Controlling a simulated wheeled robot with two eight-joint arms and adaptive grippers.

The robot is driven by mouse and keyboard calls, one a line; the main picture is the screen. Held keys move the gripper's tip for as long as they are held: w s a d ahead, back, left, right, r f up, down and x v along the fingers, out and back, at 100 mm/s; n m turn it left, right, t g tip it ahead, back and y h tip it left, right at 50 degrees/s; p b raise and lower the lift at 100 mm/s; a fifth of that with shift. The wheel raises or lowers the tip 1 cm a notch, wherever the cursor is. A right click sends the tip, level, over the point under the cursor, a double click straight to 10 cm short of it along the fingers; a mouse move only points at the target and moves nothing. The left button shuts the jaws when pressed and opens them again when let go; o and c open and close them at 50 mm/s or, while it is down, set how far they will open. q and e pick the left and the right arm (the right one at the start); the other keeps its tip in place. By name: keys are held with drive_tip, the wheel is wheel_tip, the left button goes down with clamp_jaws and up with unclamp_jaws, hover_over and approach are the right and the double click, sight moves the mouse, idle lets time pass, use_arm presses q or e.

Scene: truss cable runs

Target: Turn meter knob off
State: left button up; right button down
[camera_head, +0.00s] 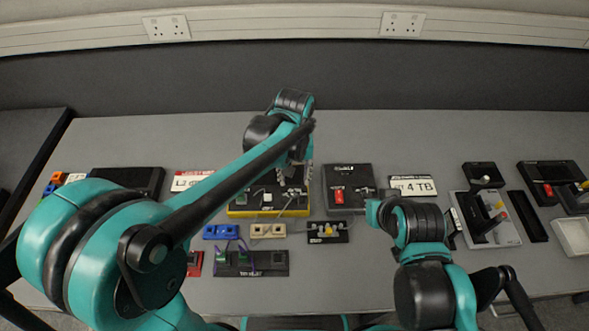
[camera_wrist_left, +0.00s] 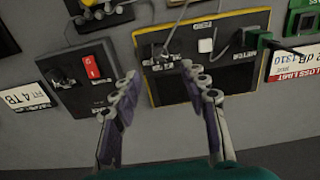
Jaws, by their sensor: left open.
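The meter (camera_head: 240,211) is a dark box with yellow edges in the middle of the table. It fills the upper middle of the left wrist view (camera_wrist_left: 230,80), with a white square key and small dark fittings on its face. One dark fitting (camera_wrist_left: 163,60), with a cable beside it, looks like the knob; its setting cannot be read. My left gripper (camera_head: 293,178) is over the meter's right part. The fingers partly hide the meter's face in the head view.
A black box with a red switch (camera_head: 338,195) stands right of the meter. Blue and beige connector blocks (camera_head: 221,232) and a dark strip with purple cables (camera_head: 265,270) lie in front. More devices (camera_head: 485,215) fill the right. The table's back strip is clear.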

use_arm(q)
drive_tip(key=shift+r, duration=1.65)
drive_tip(key=s+a+t, duration=0.3)
drive_tip(key=s+a, duration=0.2)
drive_tip(key=a, duration=0.3)
drive_tip(key=s+a+r+t, duration=0.1)
drive_tip(key=s+a+t, duration=0.3)
drive_tip(key=a, duration=0.5)
drive_tip(key=shift+s+a+r+m, duration=0.2)
drive_tip(key=shift+s+m, duration=0.1)
drive_tip(key=shift+s, duration=0.7)
drive_tip(key=shift+f, duration=0.1)
